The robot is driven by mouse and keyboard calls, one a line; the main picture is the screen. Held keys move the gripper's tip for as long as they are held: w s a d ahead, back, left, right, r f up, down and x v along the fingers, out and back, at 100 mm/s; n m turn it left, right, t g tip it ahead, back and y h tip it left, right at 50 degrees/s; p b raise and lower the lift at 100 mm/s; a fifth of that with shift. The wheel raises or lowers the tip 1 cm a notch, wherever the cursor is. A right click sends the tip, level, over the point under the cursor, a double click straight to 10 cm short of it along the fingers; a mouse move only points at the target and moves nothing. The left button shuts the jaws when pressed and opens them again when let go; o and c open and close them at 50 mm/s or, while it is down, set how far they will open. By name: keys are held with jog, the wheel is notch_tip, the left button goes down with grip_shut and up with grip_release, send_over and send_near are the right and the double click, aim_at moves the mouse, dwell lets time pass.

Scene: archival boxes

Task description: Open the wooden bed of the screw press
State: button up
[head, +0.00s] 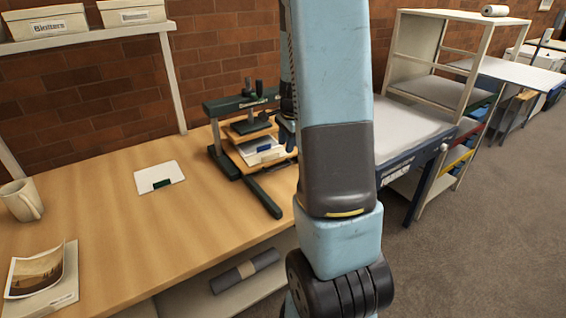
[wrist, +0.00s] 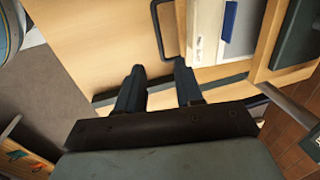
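The screw press (head: 228,104) has a dark green frame and stands at the right part of the wooden table. Its wooden bed (head: 236,152) carries a pale booklet (head: 262,149) with a blue label, which also shows in the wrist view (wrist: 207,32). A dark, bent handle (wrist: 158,30) shows beside the bed in the wrist view. My gripper (wrist: 159,67) is open, its two dark fingers apart with nothing between them. The right fingertip is close to the handle's lower end; I cannot tell whether they touch.
A white card with a green tab (head: 160,177) lies left of the press. A mug (head: 21,200) and a photograph (head: 37,271) are at the far left. A rolled dark bundle (head: 245,271) lies on the lower shelf. The table's middle is clear.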

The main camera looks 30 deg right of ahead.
jog(key=f, duration=0.3)
jog(key=w+f, duration=0.1)
jog(key=f, duration=0.5)
jog(key=shift+w, duration=0.35)
grip_shut()
dwell(0.9)
